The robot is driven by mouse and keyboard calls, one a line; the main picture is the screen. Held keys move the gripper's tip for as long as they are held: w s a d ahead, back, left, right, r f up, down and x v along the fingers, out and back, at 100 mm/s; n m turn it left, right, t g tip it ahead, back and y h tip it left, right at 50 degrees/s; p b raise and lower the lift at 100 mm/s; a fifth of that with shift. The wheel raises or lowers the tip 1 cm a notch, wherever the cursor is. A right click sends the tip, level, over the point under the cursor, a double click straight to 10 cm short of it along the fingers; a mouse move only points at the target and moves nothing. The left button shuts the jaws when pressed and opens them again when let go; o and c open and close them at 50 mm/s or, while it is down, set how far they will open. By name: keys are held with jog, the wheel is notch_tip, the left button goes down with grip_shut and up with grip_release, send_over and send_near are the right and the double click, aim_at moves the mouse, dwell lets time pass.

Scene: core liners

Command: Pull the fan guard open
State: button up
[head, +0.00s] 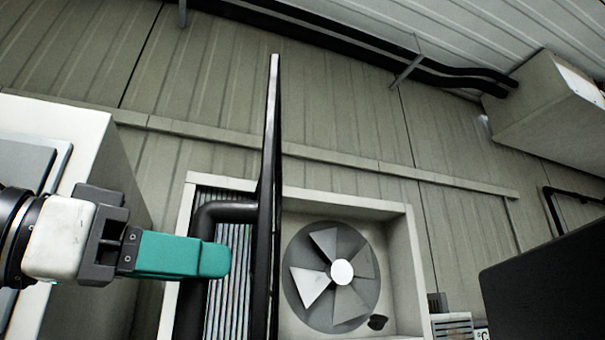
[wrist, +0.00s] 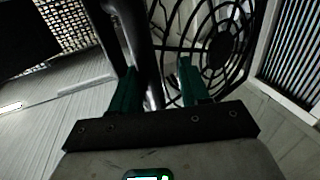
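The fan guard (head: 267,160) stands swung out from the wall, seen nearly edge-on as a tall thin dark panel in the head view. Its round grille (wrist: 217,50) shows behind my fingers in the wrist view. A thick black bar handle (head: 222,212) sticks out from the guard's left side and bends downward. My gripper (head: 212,260) has teal fingers and overlaps the handle's upright part in the head view. In the wrist view the handle (wrist: 147,60) runs between the two spread fingers (wrist: 157,84), with a gap beside the right one. Contact cannot be told.
The fan (head: 342,272) sits exposed in its pale wall frame (head: 405,235), right of the guard. A white cabinet (head: 95,125) stands close at the left. A dark panel (head: 548,283) is at lower right. A box (head: 550,115) and black pipes (head: 340,42) are overhead.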

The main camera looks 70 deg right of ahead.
aim_at(258, 162)
jog(key=s+r, duration=0.1)
jog(key=r, duration=0.2)
jog(key=s+r+b, duration=0.1)
jog(key=s+r, duration=0.1)
jog(key=r, duration=0.1)
jog(key=s+r+b, duration=0.1)
jog(key=s+r, duration=0.1)
jog(key=r, duration=0.1)
jog(key=shift+s+a+r, duration=0.1)
jog(key=shift+a, duration=0.2)
jog(key=s+a+r+b, duration=0.1)
jog(key=s+r+b, duration=0.2)
jog(key=s, duration=0.5)
jog(key=shift+s+r, duration=0.25)
jog(key=shift+s, duration=0.15)
jog(key=shift+c, duration=0.2)
